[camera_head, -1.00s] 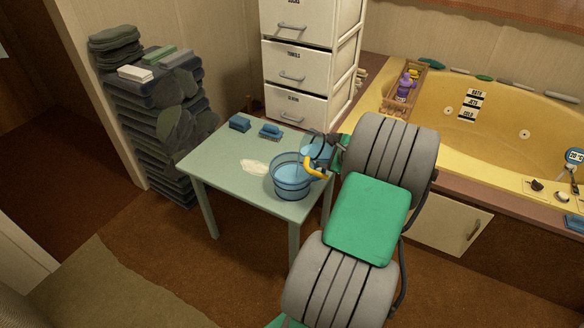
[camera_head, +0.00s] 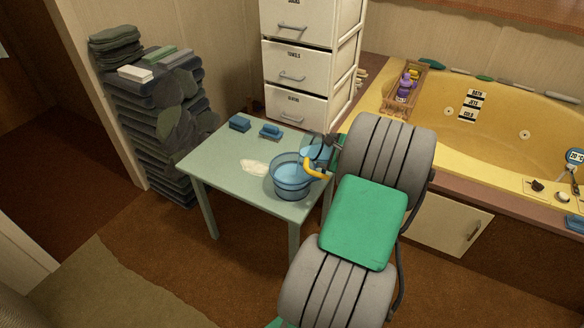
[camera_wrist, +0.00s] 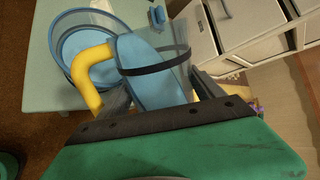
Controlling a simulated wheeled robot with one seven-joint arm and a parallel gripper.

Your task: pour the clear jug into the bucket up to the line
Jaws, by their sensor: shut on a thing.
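The clear jug (camera_wrist: 148,72) has a yellow handle, a dark band and blue liquid inside. It is tilted with its mouth side over the bucket in the wrist view. In the head view the jug (camera_head: 315,150) is partly hidden by my arm. My gripper (camera_wrist: 160,88) is shut on the jug, a finger on each side of its body. The clear blue bucket (camera_head: 291,190) stands upright on the table, just below and left of the jug. Blue liquid shows inside the bucket, also in the wrist view (camera_wrist: 66,58). I cannot make out a fill line or a falling stream.
The pale green table (camera_head: 215,160) holds a white patch (camera_head: 255,167) and two blue brushes or sponges (camera_head: 270,131) at the back. A drawer tower (camera_head: 297,75) stands behind. The yellow tub (camera_head: 450,100) is to the right, a stack of dark towels (camera_head: 160,110) to the left.

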